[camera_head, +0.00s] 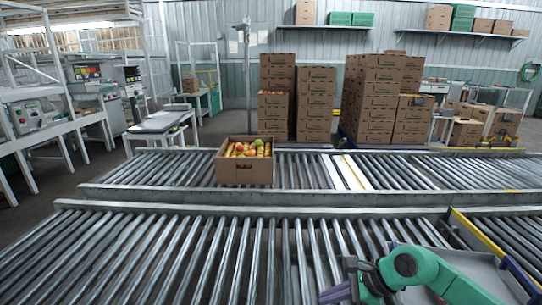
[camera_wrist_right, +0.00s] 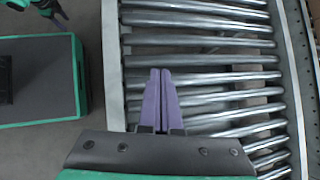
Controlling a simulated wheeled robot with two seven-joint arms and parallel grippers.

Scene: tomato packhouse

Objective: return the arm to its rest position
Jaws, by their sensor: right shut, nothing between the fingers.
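My right arm, green with a dark wrist, comes in at the lower right of the head view. My right gripper (camera_head: 335,294) is low over the near roller conveyor (camera_head: 190,250). In the right wrist view its two purple fingers (camera_wrist_right: 160,72) are pressed together with nothing between them, above the metal rollers (camera_wrist_right: 205,60). What looks like my left gripper (camera_wrist_right: 60,18) shows small at the top left of the right wrist view; its jaws are not clear there. My left arm does not show in the head view.
An open carton of tomatoes (camera_head: 243,170) sits on the far conveyor (camera_head: 310,172). A grey tray-like surface (camera_head: 475,265) lies beside my right arm, near a yellow-edged rail (camera_head: 490,245). Stacked cartons (camera_head: 385,100) stand behind. The near rollers at left are clear.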

